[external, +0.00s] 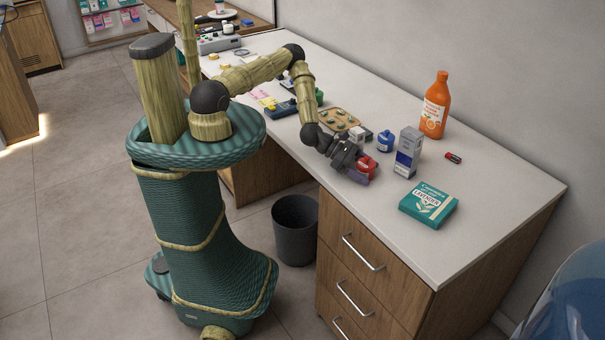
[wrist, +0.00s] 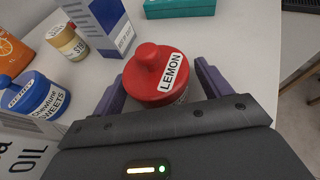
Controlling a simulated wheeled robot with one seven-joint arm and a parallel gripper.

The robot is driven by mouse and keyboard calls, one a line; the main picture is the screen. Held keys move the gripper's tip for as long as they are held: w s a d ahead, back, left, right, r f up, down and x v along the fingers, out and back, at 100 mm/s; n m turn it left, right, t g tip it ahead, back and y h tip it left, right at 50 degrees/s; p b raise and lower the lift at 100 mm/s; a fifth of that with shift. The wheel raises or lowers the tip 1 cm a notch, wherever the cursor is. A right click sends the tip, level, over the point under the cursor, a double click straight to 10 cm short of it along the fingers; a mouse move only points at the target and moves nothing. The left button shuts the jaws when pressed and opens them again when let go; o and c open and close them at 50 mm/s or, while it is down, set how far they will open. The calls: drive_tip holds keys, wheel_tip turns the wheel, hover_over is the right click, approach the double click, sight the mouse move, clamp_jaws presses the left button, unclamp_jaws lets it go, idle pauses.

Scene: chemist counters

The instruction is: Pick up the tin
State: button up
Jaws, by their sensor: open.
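A red round tin with a knobbed lid and a "LEMON" label (wrist: 157,75) stands upright on the white counter in the wrist view. It also shows in the external view (external: 368,165), partly hidden by my gripper. My gripper (wrist: 163,72) is open, with one purple finger on each side of the red tin. The tin sits between the fingers, and I cannot tell whether either finger touches it. In the external view my gripper (external: 359,169) is low over the counter near its front edge. A similar blue tin labelled "SWEETS" (wrist: 38,97) stands to the left, also seen behind the red one (external: 385,141).
A blue-and-white box (external: 408,151) stands close behind the red tin. A teal lavender box (external: 428,204) lies to the right, and an orange bottle (external: 435,105) stands at the back. A small red-and-black item (external: 453,157) lies nearby. The counter's right end is clear.

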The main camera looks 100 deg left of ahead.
drive_tip(key=c, duration=1.1)
drive_tip(key=shift+r, duration=0.15)
wheel_tip(320, 180, up, 10)
drive_tip(key=shift+f, duration=0.1)
